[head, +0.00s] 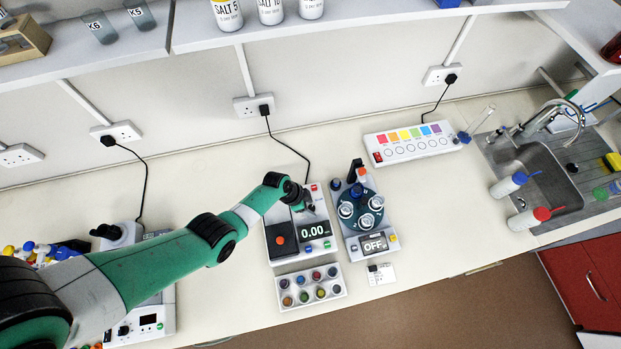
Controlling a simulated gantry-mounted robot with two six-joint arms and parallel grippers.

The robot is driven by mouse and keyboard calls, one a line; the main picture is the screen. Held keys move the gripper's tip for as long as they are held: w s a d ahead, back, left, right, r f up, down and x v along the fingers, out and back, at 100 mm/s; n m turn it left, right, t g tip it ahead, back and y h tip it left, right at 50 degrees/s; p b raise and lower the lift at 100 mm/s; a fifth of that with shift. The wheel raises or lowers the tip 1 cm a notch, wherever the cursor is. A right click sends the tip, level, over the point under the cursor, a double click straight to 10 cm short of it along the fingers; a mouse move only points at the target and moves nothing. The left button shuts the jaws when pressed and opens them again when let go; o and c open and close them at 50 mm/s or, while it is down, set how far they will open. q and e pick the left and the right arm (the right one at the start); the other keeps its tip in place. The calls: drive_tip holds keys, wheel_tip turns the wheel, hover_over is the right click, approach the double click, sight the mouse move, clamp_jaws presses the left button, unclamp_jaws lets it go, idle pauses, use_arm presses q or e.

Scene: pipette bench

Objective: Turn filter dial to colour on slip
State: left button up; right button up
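My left gripper (307,203) is over the upper part of a white instrument (270,212) with a dark display reading 0.00 (313,230). An orange-red patch on a dark square (282,238) shows at the instrument's left. The gripper is small and dark here, and I cannot tell whether it is open or shut. It hides part of the instrument's top, and no filter dial can be made out clearly. A small white slip (381,273) with dark marks lies on the bench at the lower right; its print is too small to read. My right gripper is not in view.
A device with a teal rotor (361,208) and an OFF display (374,244) stands close on the right. A tray of coloured vials (311,287) lies in front. A white strip with coloured squares (412,142) is at the back. Bench between strip and sink is mostly clear.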

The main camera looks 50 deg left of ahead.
use_arm(q)
clamp_jaws()
drive_tip(key=shift+n, duration=0.5)
drive_tip(key=n+y+p, duration=0.1)
drive_tip(key=n, duration=0.1)
drive_tip(key=shift+d+n+t, duration=0.15)
drive_tip(key=shift+n+t, duration=0.15)
drive_tip(key=shift+n, duration=0.1)
drive_tip(key=n+y, duration=0.1)
drive_tip(key=n, duration=0.2)
drive_tip(key=shift+d+n+y, duration=0.1)
drive_tip(key=shift+n+y, duration=0.2)
drive_tip(key=shift+y, duration=0.1)
drive_tip(key=n+y, duration=0.1)
drive_tip(key=n, duration=0.1)
drive_tip(key=n+y+b, duration=0.1)
drive_tip(key=n, duration=0.2)
drive_tip(key=shift+d+f, duration=0.1)
drive_tip(key=shift+d, duration=0.05)
drive_tip(key=shift+n+g+y, duration=0.5)
drive_tip(key=shift+n+g, duration=0.1)
drive_tip(key=shift+n, duration=1.1)
